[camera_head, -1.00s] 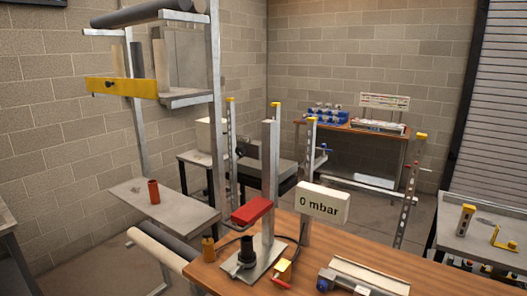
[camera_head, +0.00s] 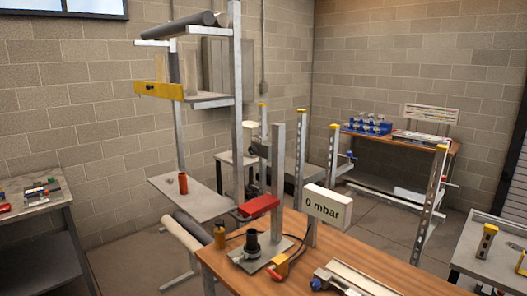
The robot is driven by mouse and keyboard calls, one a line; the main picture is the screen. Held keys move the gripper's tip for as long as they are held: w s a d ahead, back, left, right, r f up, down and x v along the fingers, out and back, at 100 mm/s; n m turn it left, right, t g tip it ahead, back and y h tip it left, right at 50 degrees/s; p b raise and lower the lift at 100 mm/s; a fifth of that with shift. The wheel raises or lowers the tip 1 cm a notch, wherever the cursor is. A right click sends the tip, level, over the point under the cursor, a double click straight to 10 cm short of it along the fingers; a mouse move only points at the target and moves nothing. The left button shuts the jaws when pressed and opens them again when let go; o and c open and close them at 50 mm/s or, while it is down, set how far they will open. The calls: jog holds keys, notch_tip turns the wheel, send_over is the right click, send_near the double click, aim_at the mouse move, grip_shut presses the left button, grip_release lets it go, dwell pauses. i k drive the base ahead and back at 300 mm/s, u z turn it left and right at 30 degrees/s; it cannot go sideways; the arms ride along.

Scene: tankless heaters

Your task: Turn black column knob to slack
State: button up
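Several upright metal columns with yellow caps stand behind the wooden bench. A dark, apparently black knob (camera_head: 258,149) sticks out from the left one of these columns (camera_head: 263,118), partly hidden behind the grey post of the bench stand. Its setting is too small to read. Another column (camera_head: 332,150) has a blue-ended side handle (camera_head: 349,155). My gripper is not in view.
Floor (camera_head: 125,262) shows between the left table (camera_head: 40,218) and the rack.

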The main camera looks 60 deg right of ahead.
aim_at(253, 150)
jog(key=z, duration=5.7)
jog(key=k, duration=0.95)
jog(key=u, duration=5.75)
